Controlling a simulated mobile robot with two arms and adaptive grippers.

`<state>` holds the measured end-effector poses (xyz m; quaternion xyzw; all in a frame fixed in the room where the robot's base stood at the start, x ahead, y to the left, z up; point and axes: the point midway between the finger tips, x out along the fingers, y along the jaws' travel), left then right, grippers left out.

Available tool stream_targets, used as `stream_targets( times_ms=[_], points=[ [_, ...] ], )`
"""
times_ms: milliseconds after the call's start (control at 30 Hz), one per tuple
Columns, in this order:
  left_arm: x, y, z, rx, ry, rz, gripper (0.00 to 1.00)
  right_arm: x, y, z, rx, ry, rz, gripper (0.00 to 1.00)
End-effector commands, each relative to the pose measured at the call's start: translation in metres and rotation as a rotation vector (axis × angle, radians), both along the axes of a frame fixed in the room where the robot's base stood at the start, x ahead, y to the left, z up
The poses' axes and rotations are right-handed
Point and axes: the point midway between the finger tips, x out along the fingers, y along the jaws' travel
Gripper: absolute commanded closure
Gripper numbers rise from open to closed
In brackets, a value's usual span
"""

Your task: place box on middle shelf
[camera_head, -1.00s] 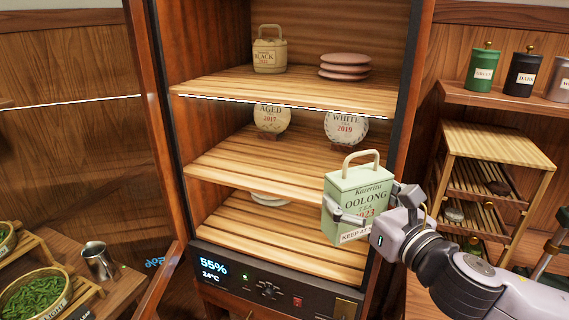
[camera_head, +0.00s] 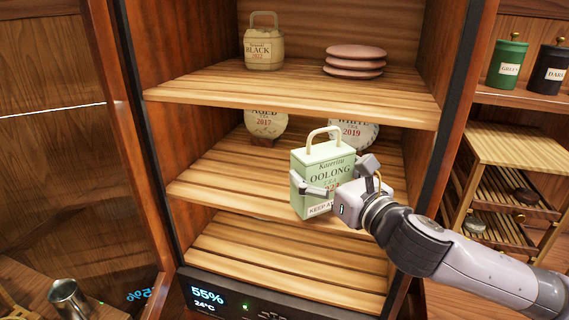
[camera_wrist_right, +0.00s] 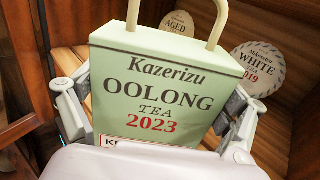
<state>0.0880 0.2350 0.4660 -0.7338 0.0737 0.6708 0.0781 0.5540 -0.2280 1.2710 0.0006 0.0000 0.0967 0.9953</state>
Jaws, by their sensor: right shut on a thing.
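The green Oolong tea box (camera_head: 322,172) with a cream handle is held upright by my right gripper (camera_head: 330,190). Its label and 2023 date fill the right wrist view (camera_wrist_right: 160,95), with a finger on each side of it. The box is in front of the cabinet's middle shelf (camera_head: 225,185), near that shelf's front edge. I cannot tell whether it touches the shelf. The round Aged 2017 cake (camera_head: 265,124) and White 2019 cake (camera_head: 355,133) stand at the back of the middle shelf; the White one is partly hidden behind the box. My left gripper is not in view.
The top shelf (camera_head: 215,85) carries a Black tea box (camera_head: 264,48) and stacked pinkish discs (camera_head: 354,60). The bottom shelf (camera_head: 260,255) looks mostly bare. The open cabinet door (camera_head: 110,130) is at left. A wooden rack (camera_head: 505,150) stands at right.

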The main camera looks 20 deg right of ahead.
Motion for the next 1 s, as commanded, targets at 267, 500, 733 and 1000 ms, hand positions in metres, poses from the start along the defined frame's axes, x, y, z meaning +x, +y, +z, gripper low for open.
stream_targets(
  times_ms=[267, 500, 733, 1000],
  points=[
    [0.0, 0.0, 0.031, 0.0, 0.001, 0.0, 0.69, 0.077, 0.015, 0.006, 0.005, 0.002, -0.002, 0.42],
    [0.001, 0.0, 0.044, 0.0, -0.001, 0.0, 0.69, 0.128, 0.025, 0.003, 0.002, 0.002, -0.002, 0.42],
    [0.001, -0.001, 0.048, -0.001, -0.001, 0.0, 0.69, 0.141, 0.027, -0.006, -0.001, 0.004, -0.001, 0.42],
    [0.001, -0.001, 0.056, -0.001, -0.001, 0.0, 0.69, 0.14, 0.027, -0.034, -0.001, 0.003, -0.001, 0.42]
  ],
)
